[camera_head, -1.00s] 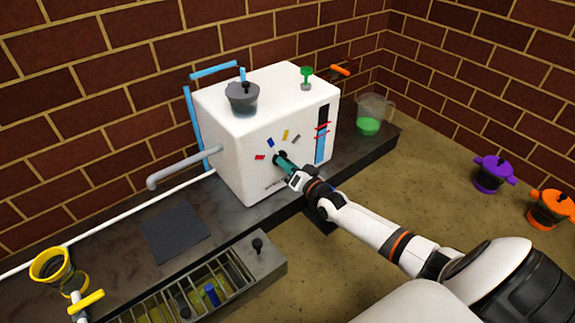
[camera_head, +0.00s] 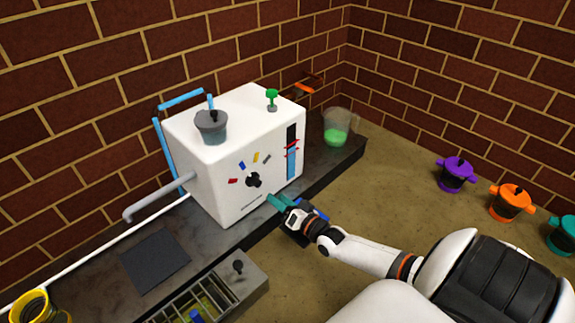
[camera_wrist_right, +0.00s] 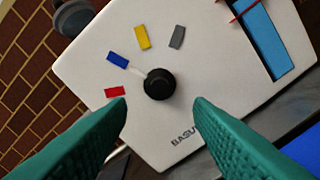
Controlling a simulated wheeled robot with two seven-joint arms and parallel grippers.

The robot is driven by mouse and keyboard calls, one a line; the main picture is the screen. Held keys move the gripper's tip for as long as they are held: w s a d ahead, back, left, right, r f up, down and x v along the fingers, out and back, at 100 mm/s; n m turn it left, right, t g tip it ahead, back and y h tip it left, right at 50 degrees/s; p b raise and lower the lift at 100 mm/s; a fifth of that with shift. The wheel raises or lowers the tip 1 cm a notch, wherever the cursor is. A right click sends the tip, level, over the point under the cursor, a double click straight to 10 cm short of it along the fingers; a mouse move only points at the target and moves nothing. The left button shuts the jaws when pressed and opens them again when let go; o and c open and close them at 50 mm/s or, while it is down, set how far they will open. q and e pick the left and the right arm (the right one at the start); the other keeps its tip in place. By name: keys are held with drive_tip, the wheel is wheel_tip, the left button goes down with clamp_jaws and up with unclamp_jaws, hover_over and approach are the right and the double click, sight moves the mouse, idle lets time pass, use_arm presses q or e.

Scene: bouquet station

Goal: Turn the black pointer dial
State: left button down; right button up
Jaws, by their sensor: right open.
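The black pointer dial (camera_head: 253,180) is on the front face of a white box machine (camera_head: 214,207), among red, blue, yellow and grey marks. In the right wrist view, the dial (camera_wrist_right: 159,84) shows whole, and its pale pointer (camera_wrist_right: 135,71) points up-left toward the blue mark (camera_wrist_right: 117,60). My right gripper (camera_head: 273,200) has teal fingers. It is open and empty, in front of the machine and apart from the dial. In the wrist view the dial lies between and beyond the two fingertips. My left gripper is not in view.
A grey lidded pot (camera_head: 212,128) and a green knob (camera_head: 272,98) are on top of the machine. A grey pipe (camera_head: 155,199) sticks out at its left. A jug with green liquid (camera_head: 336,133) stands right. A grated tray (camera_head: 205,298) is at the front.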

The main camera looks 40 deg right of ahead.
drive_tip(key=shift+s+d+p, duration=0.1)
drive_tip(key=shift+s+p, duration=0.35)
drive_tip(key=shift+s, duration=1.25)
